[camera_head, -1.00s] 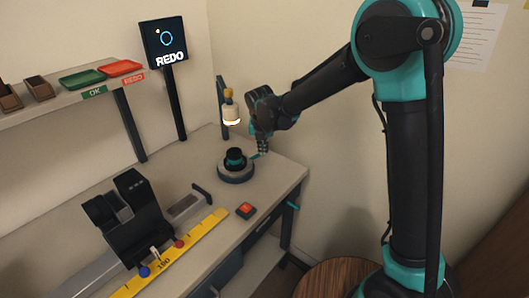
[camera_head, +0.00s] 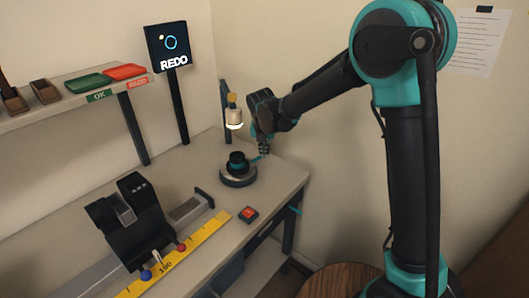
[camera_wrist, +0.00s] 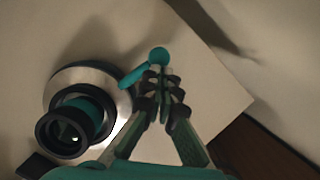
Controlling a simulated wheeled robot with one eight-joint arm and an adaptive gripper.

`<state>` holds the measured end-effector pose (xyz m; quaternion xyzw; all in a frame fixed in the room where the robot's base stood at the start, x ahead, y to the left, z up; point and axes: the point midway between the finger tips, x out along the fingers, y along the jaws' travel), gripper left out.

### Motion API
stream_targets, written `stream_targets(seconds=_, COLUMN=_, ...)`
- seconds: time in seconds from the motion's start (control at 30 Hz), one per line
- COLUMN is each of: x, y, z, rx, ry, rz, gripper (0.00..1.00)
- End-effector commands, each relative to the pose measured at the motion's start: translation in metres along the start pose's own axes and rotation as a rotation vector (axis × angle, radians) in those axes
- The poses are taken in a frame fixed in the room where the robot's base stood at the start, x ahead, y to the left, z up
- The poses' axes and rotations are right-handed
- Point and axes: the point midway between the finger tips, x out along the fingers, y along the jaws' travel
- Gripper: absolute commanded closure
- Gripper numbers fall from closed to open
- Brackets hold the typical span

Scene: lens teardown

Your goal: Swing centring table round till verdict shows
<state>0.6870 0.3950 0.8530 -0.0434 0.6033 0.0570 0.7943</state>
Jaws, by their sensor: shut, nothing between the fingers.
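The centring table (camera_head: 238,179) is a round grey disc near the bench's right corner, with a black and teal lens piece on top (camera_head: 237,161). In the wrist view the table's pale metal rim (camera_wrist: 112,75) surrounds the dark lens barrel (camera_wrist: 70,128). A teal handle with a round knob (camera_wrist: 159,56) sticks out from the table. My gripper (camera_wrist: 160,72) is shut with its fingertips at the knob; touching or just apart, I cannot tell. In the head view my gripper (camera_head: 263,152) is right of the table. The screen (camera_head: 168,47) reads REDO under a blue ring with a small yellow dot.
A lamp (camera_head: 234,117) on a post stands behind the table. A red button (camera_head: 248,214) lies at the front edge. A black device (camera_head: 130,220) and a yellow ruler (camera_head: 190,247) lie left. Green (camera_head: 88,82) and red (camera_head: 125,71) trays sit on the shelf.

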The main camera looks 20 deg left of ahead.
Motion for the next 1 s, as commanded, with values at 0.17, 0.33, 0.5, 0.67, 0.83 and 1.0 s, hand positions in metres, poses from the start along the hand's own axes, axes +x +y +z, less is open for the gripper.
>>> stream_targets(seconds=0.17, x=-0.005, y=0.0, z=0.0, rx=0.0, ry=0.0, rz=0.0, gripper=1.0)
stream_targets(seconds=0.33, x=-0.028, y=0.0, z=-0.001, rx=-0.001, ry=0.0, rz=0.0, gripper=1.0)
stream_targets(seconds=0.5, x=-0.064, y=0.0, z=-0.001, rx=0.0, ry=0.0, rz=0.0, gripper=1.0)
stream_targets(seconds=0.67, x=-0.093, y=0.0, z=-0.001, rx=-0.001, ry=0.0, rz=0.0, gripper=1.0)
stream_targets(seconds=0.83, x=-0.113, y=0.0, z=0.0, rx=-0.001, ry=0.0, rz=0.0, gripper=1.0)
stream_targets(seconds=1.0, x=-0.118, y=-0.013, z=0.0, rx=0.061, ry=0.0, rz=-0.001, gripper=1.0)
